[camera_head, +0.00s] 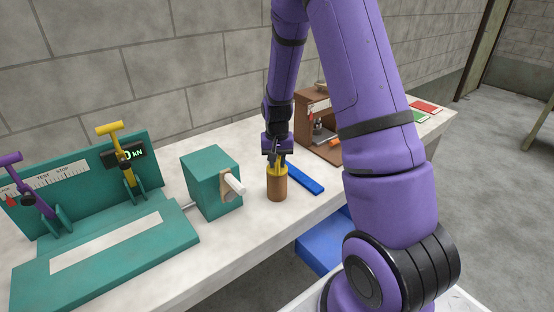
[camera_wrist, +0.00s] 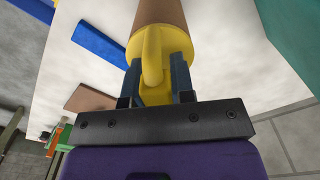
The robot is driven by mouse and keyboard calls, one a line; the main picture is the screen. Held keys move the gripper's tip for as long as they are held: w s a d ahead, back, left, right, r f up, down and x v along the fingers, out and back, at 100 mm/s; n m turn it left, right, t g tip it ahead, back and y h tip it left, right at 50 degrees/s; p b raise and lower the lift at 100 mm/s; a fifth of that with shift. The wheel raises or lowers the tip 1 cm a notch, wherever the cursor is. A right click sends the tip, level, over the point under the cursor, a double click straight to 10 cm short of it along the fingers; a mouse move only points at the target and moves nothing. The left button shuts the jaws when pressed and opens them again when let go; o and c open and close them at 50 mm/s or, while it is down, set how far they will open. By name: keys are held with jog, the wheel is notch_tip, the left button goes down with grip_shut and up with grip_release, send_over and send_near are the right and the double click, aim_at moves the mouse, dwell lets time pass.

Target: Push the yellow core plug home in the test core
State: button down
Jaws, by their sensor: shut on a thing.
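The test core is a brown cylinder (camera_head: 277,188) standing upright on the bench, right of the teal block. The yellow core plug (camera_head: 277,171) sits at its top end; a yellow rim and handle show. In the wrist view the plug (camera_wrist: 152,50) fills the end of the brown core (camera_wrist: 170,12), with its yellow handle between my fingers. My gripper (camera_head: 275,160) comes down from above and is shut on the plug's handle. I cannot tell how deep the plug sits in the core.
A teal block (camera_head: 211,183) with a white rod stands left of the core. The teal test rig (camera_head: 120,240) with yellow and purple levers is farther left. A blue bar (camera_head: 304,179) lies just right of the core. A brown open cabinet (camera_head: 318,120) stands behind.

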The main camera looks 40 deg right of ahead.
jog(key=c, duration=0.9)
grip_release()
jog(key=shift+f, duration=0.1)
notch_tip(320, 180, up, 11)
jog(key=shift+f, duration=0.1)
jog(key=shift+r, duration=5)
